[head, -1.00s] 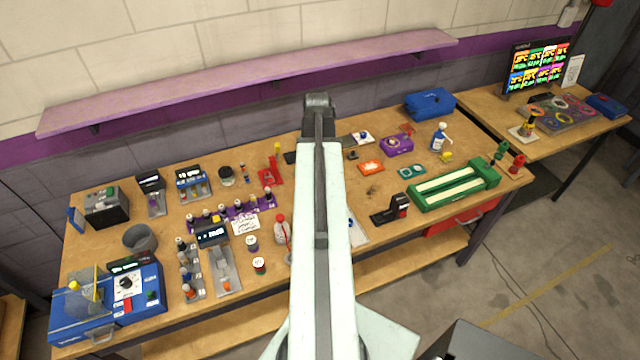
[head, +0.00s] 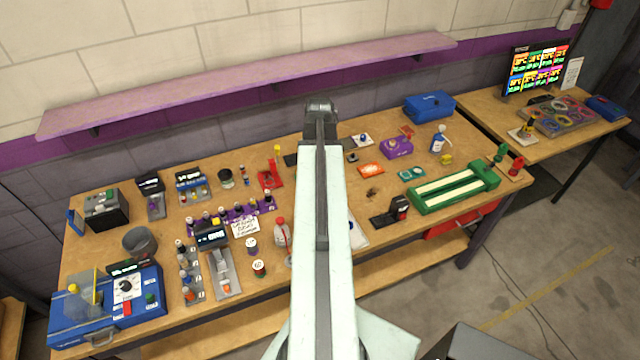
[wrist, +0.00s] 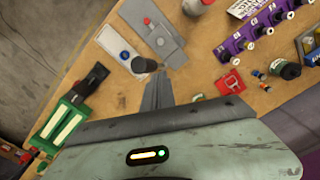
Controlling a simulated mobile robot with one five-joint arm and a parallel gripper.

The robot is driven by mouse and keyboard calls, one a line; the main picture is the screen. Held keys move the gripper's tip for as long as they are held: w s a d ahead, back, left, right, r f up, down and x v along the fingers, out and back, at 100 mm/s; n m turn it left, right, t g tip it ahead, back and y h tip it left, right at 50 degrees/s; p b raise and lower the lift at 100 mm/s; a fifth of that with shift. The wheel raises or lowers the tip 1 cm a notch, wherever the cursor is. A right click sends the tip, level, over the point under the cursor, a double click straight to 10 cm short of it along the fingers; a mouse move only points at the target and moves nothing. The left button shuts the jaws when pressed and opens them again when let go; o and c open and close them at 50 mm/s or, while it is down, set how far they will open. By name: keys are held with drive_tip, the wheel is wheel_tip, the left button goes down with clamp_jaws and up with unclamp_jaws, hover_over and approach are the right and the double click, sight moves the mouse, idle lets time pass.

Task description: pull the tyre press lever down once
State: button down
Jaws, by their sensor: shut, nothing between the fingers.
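My gripper (wrist: 160,76) is shut and empty, pointing down over the table in the wrist view. Close by its tips is a grey device (wrist: 167,45) with a dark round post (wrist: 144,65) and a red knob (wrist: 147,20); this looks like the tyre press, but I cannot be sure. I cannot tell whether the fingertips touch it. A pale plate with a blue button (wrist: 124,54) lies beside it. In the head view my arm hides the device and the gripper's fingers.
A red stand (head: 270,180) with a yellow upright and a purple bottle rack (head: 228,212) lie left of my arm. A black stand (head: 390,213) and a green track (head: 452,190) lie right. A purple shelf (head: 250,80) runs along the wall behind.

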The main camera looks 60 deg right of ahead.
drive_tip(key=shift+s+a, duration=0.1)
drive_tip(key=shift+s+a+f, duration=0.2)
drive_tip(key=shift+s+a, duration=0.35)
drive_tip(key=shift+s, duration=0.25)
drive_tip(key=shift+s+a+f+b, duration=0.4)
drive_tip(key=shift+s+a+b, duration=0.15)
drive_tip(key=shift+s+b, duration=0.1)
drive_tip(key=shift+s+f, duration=0.1)
drive_tip(key=shift+w+d+r+p, duration=0.35)
drive_tip(key=shift+w+r+p, duration=0.15)
drive_tip(key=shift+r+p, duration=0.2)
drive_tip(key=shift+w+d+r+p, duration=0.3)
drive_tip(key=shift+w+r+p, duration=0.2)
drive_tip(key=shift+r+p, duration=0.15)
drive_tip(key=shift+w+d+r+p, duration=0.35)
drive_tip(key=shift+w+r+p, duration=0.15)
drive_tip(key=shift+r+p, duration=0.2)
idle(0.4)
